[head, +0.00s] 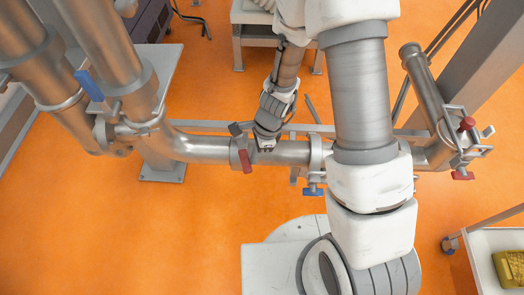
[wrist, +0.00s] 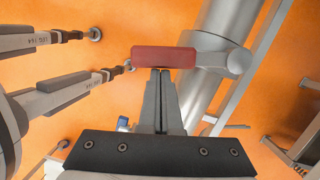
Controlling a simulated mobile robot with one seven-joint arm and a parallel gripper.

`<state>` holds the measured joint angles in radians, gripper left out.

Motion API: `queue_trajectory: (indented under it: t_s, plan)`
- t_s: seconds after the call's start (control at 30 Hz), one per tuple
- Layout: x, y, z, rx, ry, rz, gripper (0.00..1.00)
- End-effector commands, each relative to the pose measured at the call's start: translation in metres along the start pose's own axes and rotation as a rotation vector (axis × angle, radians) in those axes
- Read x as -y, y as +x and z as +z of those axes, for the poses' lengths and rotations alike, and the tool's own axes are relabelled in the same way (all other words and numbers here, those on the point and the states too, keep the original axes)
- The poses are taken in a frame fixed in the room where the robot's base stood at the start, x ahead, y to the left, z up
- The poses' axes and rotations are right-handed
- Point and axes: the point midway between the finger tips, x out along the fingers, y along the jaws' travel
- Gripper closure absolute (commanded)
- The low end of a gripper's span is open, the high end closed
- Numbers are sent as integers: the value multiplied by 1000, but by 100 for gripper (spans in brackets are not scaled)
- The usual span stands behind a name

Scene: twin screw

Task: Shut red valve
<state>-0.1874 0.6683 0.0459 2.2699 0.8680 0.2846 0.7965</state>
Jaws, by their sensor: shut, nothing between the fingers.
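A red valve handle (head: 245,161) hangs at the front of the horizontal steel pipe, left of the middle in the head view. In the wrist view a red handle (wrist: 163,57) lies crosswise just past my fingertips, joined at its right end to a metal valve stem. My gripper (head: 266,148) is beside the pipe, just right of the red handle. In the wrist view my gripper (wrist: 160,71) is shut with nothing between its fingers. Its tips meet the handle's lower edge in the picture; I cannot tell whether they touch it.
A blue valve handle (head: 313,191) sits further right under the pipe, and another (head: 89,86) is on the upright pipes at left. More red handles (head: 466,124) are at the far right. A white cart (head: 490,245) stands at lower right. Orange floor is clear at lower left.

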Motion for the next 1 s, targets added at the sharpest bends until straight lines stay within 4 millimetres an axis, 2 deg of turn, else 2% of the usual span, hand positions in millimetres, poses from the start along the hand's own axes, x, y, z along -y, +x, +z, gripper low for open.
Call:
queue_trajectory:
  t_s: [0.27,0.6,1.0]
  plan:
    - [-5,5,19,1,180,-45,100]
    - [-6,7,30,0,173,-44,100]
    - [-6,8,31,0,173,-44,100]
